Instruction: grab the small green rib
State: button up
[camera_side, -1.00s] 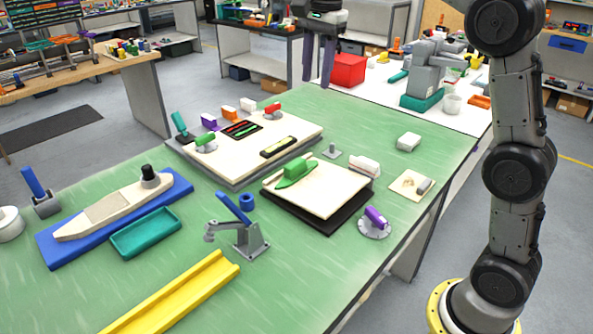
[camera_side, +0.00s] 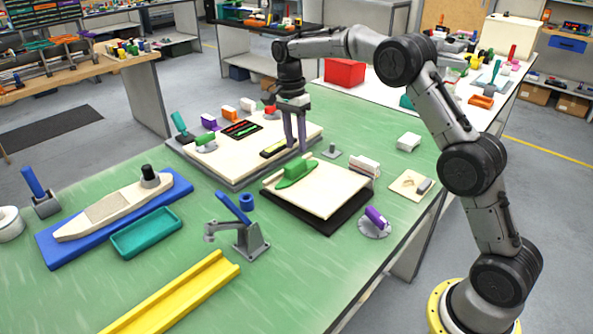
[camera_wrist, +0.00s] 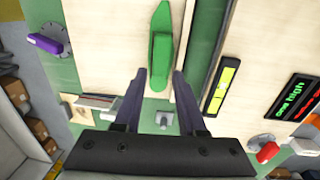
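The small green rib (camera_side: 297,172) lies on the pale board (camera_side: 328,193) on a dark base near the middle of the green table. In the wrist view the rib (camera_wrist: 160,50) is a long green piece with a raised block, in front of and roughly in line with the gap between my fingers. My gripper (camera_side: 296,150) points down just behind the rib in the side view. Its two fingers (camera_wrist: 160,74) are apart with nothing held between them. Their exact height above the board is hard to tell.
A larger pale board (camera_side: 240,170) with a yellow level (camera_side: 279,147) and a dark display (camera_side: 241,129) stands behind and left. A purple-handled clamp (camera_side: 375,220) and a white block (camera_side: 364,167) stand near the right of the rib's board. A grey post (camera_side: 332,150) stands behind it.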

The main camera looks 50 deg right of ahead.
aim_at(296, 161)
jog(key=shift+s+a+f, duration=0.1)
jog(key=shift+s+f, duration=0.05)
jog(key=shift+f, duration=1.5)
jog(key=shift+s+a+f, duration=0.1)
jog(key=shift+f, duration=1.5)
grip_shut()
